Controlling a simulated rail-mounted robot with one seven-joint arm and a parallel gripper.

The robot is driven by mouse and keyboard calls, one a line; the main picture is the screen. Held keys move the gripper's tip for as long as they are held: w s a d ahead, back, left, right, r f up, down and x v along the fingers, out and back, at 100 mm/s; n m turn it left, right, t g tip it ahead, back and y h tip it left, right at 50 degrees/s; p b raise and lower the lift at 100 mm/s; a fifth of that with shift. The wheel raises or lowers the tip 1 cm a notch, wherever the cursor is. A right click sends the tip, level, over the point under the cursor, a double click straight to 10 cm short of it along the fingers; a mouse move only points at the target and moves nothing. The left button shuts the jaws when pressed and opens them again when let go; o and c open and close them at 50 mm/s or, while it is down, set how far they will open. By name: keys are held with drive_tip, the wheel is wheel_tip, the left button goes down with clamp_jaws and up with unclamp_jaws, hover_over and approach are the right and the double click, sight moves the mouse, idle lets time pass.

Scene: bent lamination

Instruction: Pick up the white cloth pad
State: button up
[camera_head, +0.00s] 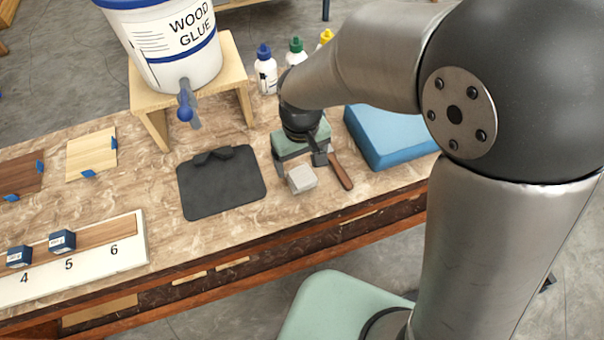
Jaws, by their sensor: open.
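The white cloth pad (301,179) appears as a small pale grey-white block near the front of the marbled worktop, between the black mat and a brown-handled tool. My gripper (300,165) is above and just behind the pad in the picture, at the end of my arm reaching in from the right. Its jaws are open. The pad's front and top show, and its rear edge is close to the gripper. I cannot tell whether the fingers touch it; my gripper's body partly hides the fingers.
The brown-handled tool (341,172) lies close on the right, with a blue block (388,136) beyond it. The black mat (222,186) is on the left. Glue bottles (265,74) and a wood glue bucket (168,48) on a wooden stand (236,68) are behind. The worktop's front edge is near.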

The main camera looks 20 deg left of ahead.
sight(301, 176)
drive_tip(key=f, duration=0.4)
drive_tip(key=shift+s+d+f+p, duration=0.2)
drive_tip(key=shift+s+p, duration=0.15)
drive_tip(key=shift+s, duration=0.05)
drive_tip(key=shift+f, duration=0.4)
drive_tip(key=c, duration=1.1)
